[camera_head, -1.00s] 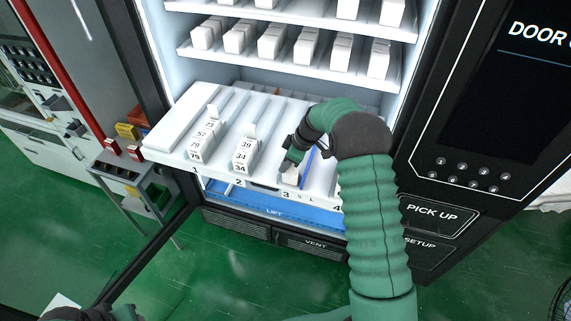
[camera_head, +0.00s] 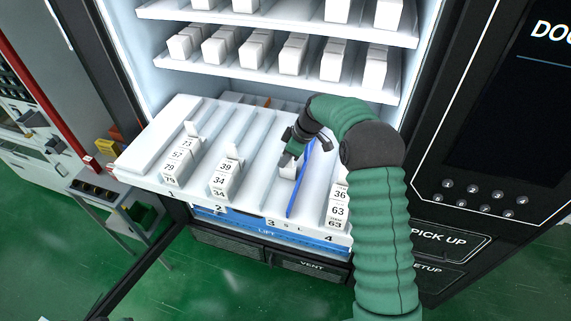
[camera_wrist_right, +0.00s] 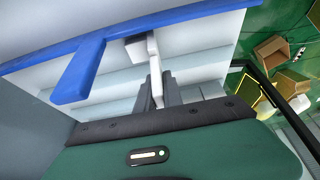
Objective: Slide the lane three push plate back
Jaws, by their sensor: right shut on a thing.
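The pulled-out white shelf (camera_head: 150,145) carries numbered lanes. In lane three, the white push plate (camera_head: 287,169) stands about midway along the lane, partly hidden by my right gripper (camera_head: 290,158). In the right wrist view, my right gripper (camera_wrist_right: 158,92) is shut on the thin white push plate (camera_wrist_right: 154,66). The lane floor in front of the plate, toward label 3, is bare. My left gripper is not in view.
A blue divider (camera_head: 300,180) runs along the right of lane three. Numbered white boxes stand in lane one (camera_head: 177,165), lane two (camera_head: 223,180) and lane four (camera_head: 338,208). A fuller shelf (camera_head: 250,72) is above. The cabinet's control panel stands right.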

